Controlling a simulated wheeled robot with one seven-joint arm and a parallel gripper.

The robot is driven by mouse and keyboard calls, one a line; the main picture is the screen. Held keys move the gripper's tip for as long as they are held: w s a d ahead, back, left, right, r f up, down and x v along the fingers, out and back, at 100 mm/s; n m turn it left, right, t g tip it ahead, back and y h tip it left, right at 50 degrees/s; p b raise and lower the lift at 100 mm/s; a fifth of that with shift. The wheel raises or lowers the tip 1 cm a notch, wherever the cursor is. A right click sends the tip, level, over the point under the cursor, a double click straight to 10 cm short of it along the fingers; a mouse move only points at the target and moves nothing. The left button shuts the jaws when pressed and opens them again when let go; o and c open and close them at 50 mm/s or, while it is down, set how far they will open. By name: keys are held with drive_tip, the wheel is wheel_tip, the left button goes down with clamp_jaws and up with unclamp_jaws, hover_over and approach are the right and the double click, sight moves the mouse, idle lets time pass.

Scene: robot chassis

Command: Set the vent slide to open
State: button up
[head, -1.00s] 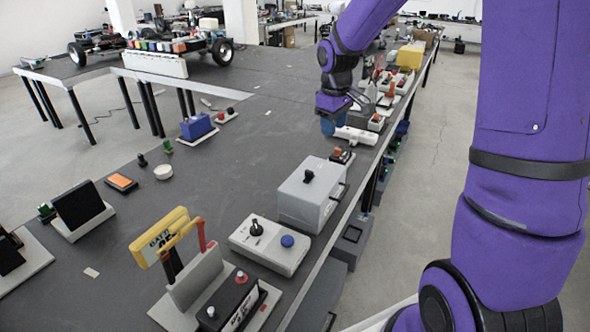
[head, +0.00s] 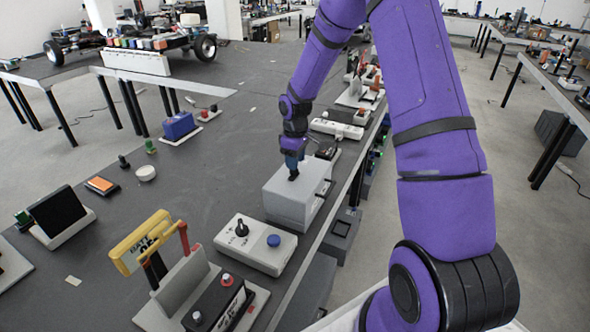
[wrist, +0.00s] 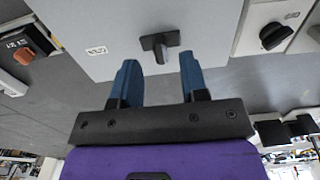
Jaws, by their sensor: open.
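A grey box (head: 300,197) stands on the dark bench near its right edge. It carries a black T-shaped handle (wrist: 160,43), which I take to be the vent slide. In the wrist view a small white label (wrist: 97,50) sits left of the handle; I cannot read it surely. My gripper (wrist: 159,66) is open, with its two blue fingers apart and nothing between them. The fingertips lie just short of the handle, one toward each side. In the head view my gripper (head: 293,166) is right over the handle, which it partly hides; contact cannot be told.
A white panel (head: 256,252) with a black rotary knob and blue button stands nearer, close to the box. A yellow-framed gate unit (head: 140,241) and red lever stand in front. A white power strip (head: 335,128) lies beyond the box.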

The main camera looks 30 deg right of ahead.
drive_tip(key=shift+f, duration=2)
clamp_jaws()
